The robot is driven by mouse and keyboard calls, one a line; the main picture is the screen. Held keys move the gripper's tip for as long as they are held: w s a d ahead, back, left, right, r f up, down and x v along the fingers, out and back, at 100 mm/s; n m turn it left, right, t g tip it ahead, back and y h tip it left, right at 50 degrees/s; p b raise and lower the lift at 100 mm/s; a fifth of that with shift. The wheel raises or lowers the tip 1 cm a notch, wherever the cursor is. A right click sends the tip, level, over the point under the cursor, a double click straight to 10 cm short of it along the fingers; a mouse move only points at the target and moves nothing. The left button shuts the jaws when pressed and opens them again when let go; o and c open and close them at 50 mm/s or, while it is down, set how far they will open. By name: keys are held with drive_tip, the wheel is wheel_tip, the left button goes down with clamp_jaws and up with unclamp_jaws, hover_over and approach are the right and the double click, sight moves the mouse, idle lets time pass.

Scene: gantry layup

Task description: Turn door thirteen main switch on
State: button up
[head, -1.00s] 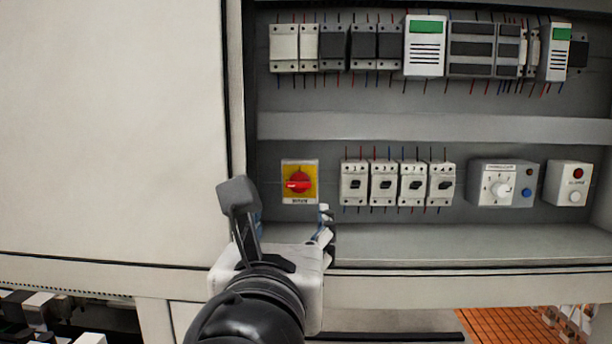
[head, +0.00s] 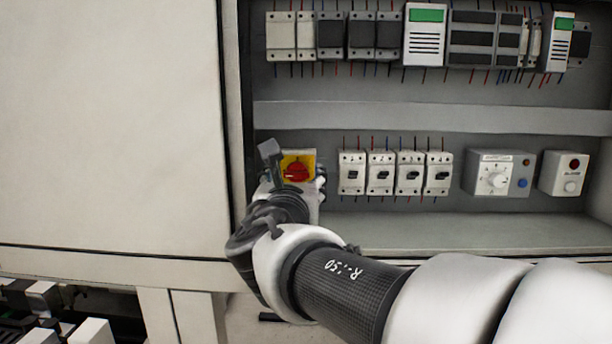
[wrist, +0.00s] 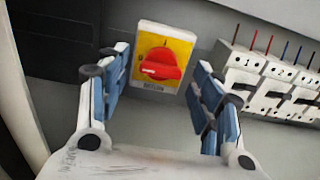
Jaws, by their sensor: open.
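The main switch is a red rotary handle (head: 297,171) on a yellow plate (head: 310,158) at the left of the open cabinet's lower row. Its handle lies about horizontal in the head view. In the wrist view the red handle (wrist: 160,65) and its yellow plate (wrist: 178,47) sit between my fingers, a little beyond the fingertips. My gripper (wrist: 158,80) is open and empty, facing the switch with one finger to each side. In the head view my gripper and arm hide the plate's lower left part. I see no finger touching the handle.
Several numbered breakers (head: 381,174) stand right of the switch, close to my right finger. A dial box (head: 498,175) and a small button box (head: 564,174) are farther right. A closed white panel (head: 110,130) lies left of the opening. The cabinet floor (head: 450,230) is clear.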

drive_tip(key=shift+w, duration=0.4)
drive_tip(key=c, duration=1.1)
drive_tip(key=shift+o, duration=0.2)
